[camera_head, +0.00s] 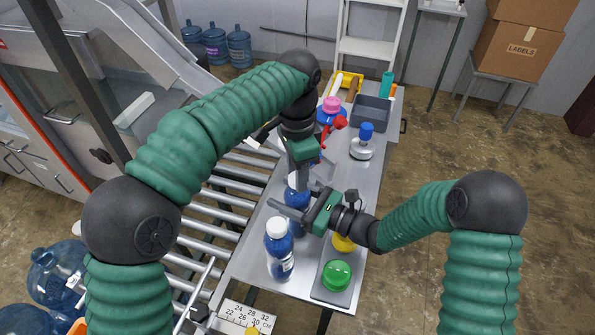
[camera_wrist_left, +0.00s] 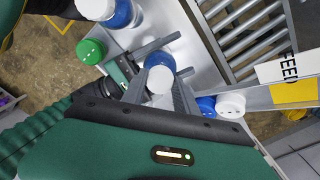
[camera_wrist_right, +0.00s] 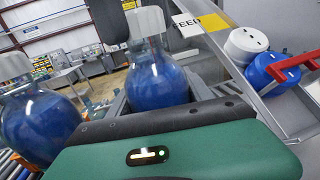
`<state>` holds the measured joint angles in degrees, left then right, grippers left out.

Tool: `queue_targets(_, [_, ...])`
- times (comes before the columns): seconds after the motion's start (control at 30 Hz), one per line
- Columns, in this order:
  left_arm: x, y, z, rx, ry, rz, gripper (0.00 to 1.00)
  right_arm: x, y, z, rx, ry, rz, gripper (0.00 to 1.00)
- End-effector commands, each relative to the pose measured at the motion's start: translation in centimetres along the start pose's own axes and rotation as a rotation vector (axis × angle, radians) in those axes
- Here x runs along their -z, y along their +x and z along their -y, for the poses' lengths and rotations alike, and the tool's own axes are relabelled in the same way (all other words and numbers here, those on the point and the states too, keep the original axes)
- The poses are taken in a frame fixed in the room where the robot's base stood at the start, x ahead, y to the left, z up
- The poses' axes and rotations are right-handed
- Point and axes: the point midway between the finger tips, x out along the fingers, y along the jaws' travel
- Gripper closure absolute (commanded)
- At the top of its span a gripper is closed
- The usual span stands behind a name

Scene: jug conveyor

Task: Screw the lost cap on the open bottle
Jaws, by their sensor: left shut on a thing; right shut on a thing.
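A blue bottle (camera_head: 297,196) stands upright near the left edge of the grey bench. My right gripper (camera_head: 302,204) is shut around its body from the right side; the bottle also shows in the right wrist view (camera_wrist_right: 157,82). A white cap (camera_wrist_left: 159,79) is at the top of this bottle, also in the head view (camera_head: 296,181). My left gripper (camera_head: 303,176) points down from above and is shut on the white cap. The cap appears in line with the neck; I cannot tell whether it is seated or how far it is turned.
Another blue bottle (camera_head: 280,255) with a white cap stands nearer on the bench (camera_head: 335,180), beside a green cap (camera_head: 337,275). A yellow cap (camera_head: 343,243) is partly behind my right gripper. The roller conveyor (camera_head: 225,200) runs on the left. A grey bin (camera_head: 371,112) stands at the back.

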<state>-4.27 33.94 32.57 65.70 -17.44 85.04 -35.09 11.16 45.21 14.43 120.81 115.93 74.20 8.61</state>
Motion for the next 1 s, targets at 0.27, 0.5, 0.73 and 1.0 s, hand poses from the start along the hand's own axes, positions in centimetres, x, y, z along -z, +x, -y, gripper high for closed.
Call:
queue_targets(0.27, [0.3, 0.0, -0.1, 0.002, 0.076, -0.007, 0.56, 0.3, 0.1, -0.4, -0.008, 0.001, -0.007, 1.0])
queue_targets(0.5, [0.1, 0.0, -0.1, 0.001, 0.074, -0.004, 0.39, 0.3, 0.0, -0.2, -0.004, 0.002, -0.007, 1.0])
queue_targets(0.73, [0.1, -0.3, -0.1, 0.001, 0.073, -0.003, 0.39, 0.3, 0.0, -0.2, -0.002, 0.003, -0.007, 1.0])
queue_targets(1.0, [0.3, -5.1, 0.0, 0.004, 0.074, -0.007, 0.39, 0.3, 0.0, -0.1, -0.001, 0.003, -0.006, 1.0])
